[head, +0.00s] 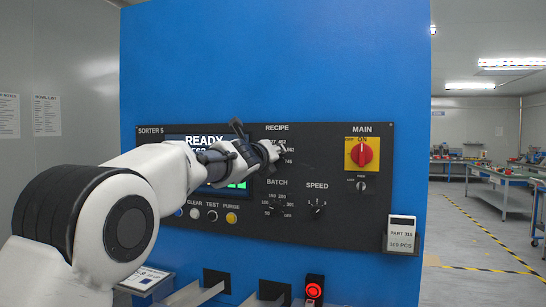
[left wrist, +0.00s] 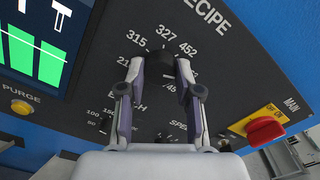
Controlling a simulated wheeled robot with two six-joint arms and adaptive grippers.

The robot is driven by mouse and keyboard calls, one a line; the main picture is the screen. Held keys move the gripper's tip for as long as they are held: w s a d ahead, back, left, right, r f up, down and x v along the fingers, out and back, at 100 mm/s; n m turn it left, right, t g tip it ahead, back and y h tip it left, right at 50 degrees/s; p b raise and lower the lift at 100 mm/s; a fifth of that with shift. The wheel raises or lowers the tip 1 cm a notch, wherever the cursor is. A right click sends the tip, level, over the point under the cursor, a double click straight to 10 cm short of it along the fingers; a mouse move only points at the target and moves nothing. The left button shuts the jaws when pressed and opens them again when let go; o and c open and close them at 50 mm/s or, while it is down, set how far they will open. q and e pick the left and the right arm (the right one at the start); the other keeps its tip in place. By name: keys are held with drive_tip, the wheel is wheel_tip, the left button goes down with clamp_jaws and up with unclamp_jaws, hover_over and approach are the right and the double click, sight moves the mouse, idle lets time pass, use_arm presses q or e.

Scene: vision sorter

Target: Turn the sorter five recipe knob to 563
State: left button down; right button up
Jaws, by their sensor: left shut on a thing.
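The sorter's dark control panel (head: 340,215) carries the label SORTER 5. My left gripper (head: 277,152) reaches in from the left to the RECIPE dial below its label. In the left wrist view my left gripper (left wrist: 160,68) has its fingers on both sides of the dark recipe knob (left wrist: 160,60) and is shut on it. The numbers 315, 327 and 452 show around the knob; those at the right are partly covered by a finger. I cannot clearly tell which number the knob points to. In the head view the gripper hides the knob. My right gripper is not in view.
The BATCH knob (head: 275,208) and SPEED knob (head: 317,208) sit below the recipe dial. The red MAIN switch (head: 362,154) is to the right. A screen reading READY (head: 205,140) is partly behind my arm.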

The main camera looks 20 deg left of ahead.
use_arm(q)
drive_tip(key=shift+m, duration=0.3)
drive_tip(key=c, duration=0.8)
unclamp_jaws()
